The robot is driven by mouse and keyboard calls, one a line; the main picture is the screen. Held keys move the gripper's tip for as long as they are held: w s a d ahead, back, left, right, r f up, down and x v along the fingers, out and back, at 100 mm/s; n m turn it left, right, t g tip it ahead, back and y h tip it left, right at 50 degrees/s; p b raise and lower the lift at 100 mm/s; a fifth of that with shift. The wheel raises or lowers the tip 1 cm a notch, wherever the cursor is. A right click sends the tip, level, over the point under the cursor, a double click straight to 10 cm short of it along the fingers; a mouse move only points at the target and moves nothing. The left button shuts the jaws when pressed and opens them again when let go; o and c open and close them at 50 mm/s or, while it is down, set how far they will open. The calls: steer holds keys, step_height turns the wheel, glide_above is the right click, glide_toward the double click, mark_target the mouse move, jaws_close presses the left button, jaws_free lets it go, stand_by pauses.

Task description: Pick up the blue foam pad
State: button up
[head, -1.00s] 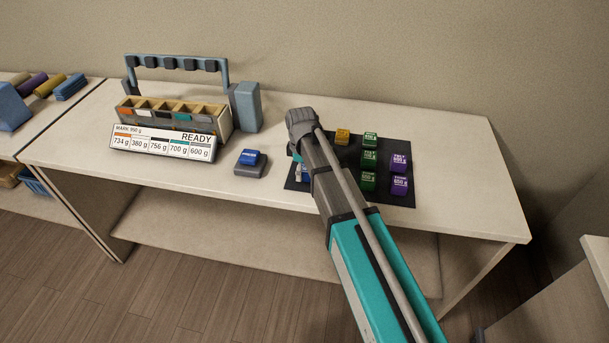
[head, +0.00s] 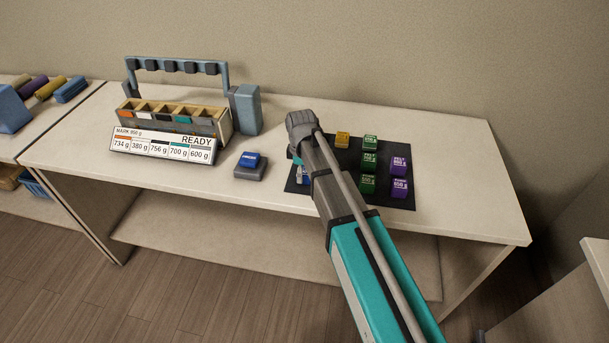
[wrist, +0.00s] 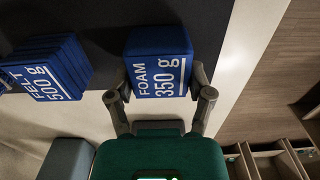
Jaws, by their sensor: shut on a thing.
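The blue foam pad (wrist: 158,62), marked "FOAM 350 g", is in the upper middle of the wrist view. My gripper (wrist: 160,80) is shut on it, with one finger against each side. The pad is at the edge of the dark mat (wrist: 90,15); I cannot tell whether it is lifted off it. A blue felt piece (wrist: 50,70), marked "FELT 500 g", lies left of the pad, apart from it. In the head view my arm hides the gripper and most of the blue pieces; only a bit of blue shows beside the arm.
Green blocks (head: 369,160), purple blocks (head: 399,166) and a yellow block (head: 342,139) stand on the mat right of my arm. A blue-topped press (head: 250,161) and a compartment rack (head: 213,122) with a label board (head: 162,146) stand to the left. Bare table lies between.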

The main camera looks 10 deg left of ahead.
steer(key=shift+r, duration=0.25)
steer(key=shift+r+p, duration=0.7)
steer(key=shift+p, duration=0.25)
steer(key=s+d+r+p, duration=0.5)
steer(key=s+r+p, duration=0.6)
steer(key=s, duration=0.2)
step_height(320, 180, down, 3)
steer(key=b, duration=0.3)
steer(key=shift+f, duration=0.1)
stand_by(0.3)
steer(key=shift+a, duration=0.1)
stand_by(0.4)
